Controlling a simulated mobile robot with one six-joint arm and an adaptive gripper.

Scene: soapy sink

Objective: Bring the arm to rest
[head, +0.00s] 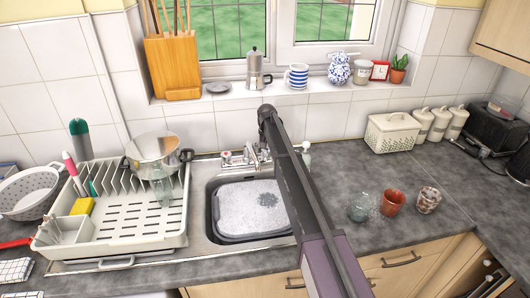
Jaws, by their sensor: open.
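My arm (305,195) reaches from the bottom edge up over the right part of the sink to a dark joint in front of the window sill. My gripper cannot be made out in the head view. The sink (203,226) holds a grey basin (217,232) filled with whitish suds. Whatever lies under the suds is hidden. The arm covers the right side of the sink and part of the tap (227,159).
A dish rack (120,245) stands left of the sink, with a steel pot (155,149) and a clear glass (163,190). A clear glass (360,208), a red cup (393,203) and a patterned cup (428,200) stand on the right counter. Several items line the sill (330,91).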

